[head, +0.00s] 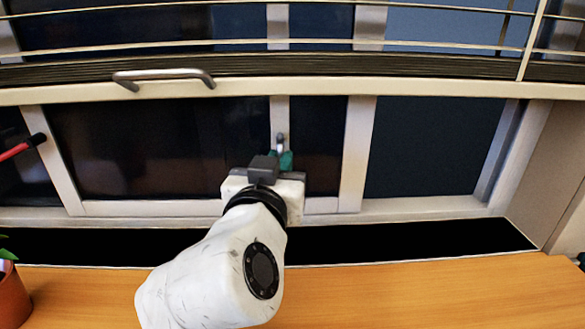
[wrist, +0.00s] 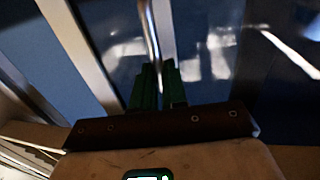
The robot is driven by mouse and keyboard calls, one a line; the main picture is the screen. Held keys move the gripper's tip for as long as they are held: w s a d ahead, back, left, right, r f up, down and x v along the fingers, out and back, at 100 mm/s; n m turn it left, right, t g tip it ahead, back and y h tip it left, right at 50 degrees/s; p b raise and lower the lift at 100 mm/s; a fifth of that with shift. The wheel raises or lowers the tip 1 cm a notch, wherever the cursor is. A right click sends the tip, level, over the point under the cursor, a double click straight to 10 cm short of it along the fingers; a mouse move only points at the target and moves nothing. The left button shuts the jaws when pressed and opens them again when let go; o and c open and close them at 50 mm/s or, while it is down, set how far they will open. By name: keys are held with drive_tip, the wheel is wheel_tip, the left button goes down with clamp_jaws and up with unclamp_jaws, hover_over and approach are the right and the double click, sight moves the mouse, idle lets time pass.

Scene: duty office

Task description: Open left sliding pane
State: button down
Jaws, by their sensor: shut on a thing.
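The sliding window runs across the back of the head view. Its left sliding pane (head: 160,150) is dark glass in a pale frame. A small metal handle (head: 281,138) stands on the pale upright at that pane's right side; it also shows in the wrist view (wrist: 150,35) as a thin shiny bar. My gripper (head: 281,158) has green fingertips at the handle's lower end, partly hidden by my wrist. In the wrist view my gripper (wrist: 158,78) is shut on the handle, one green finger on each side of the bar.
A pale rail with a grey pull bar (head: 165,75) crosses above the panes, with a slatted blind above it. A wooden desk (head: 420,290) lies below the sill. A plant pot (head: 12,300) stands at far left, and a red rod (head: 18,149) juts in above it.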

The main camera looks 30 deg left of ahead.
drive_tip(key=shift+s+a, duration=0.1)
drive_tip(key=shift+a, duration=0.05)
drive_tip(key=c, duration=1.2)
unclamp_jaws()
drive_tip(key=shift+o, duration=0.2)
drive_tip(key=v, duration=1)
drive_tip(key=shift+s+b, duration=0.35)
drive_tip(key=shift+b, duration=0.05)
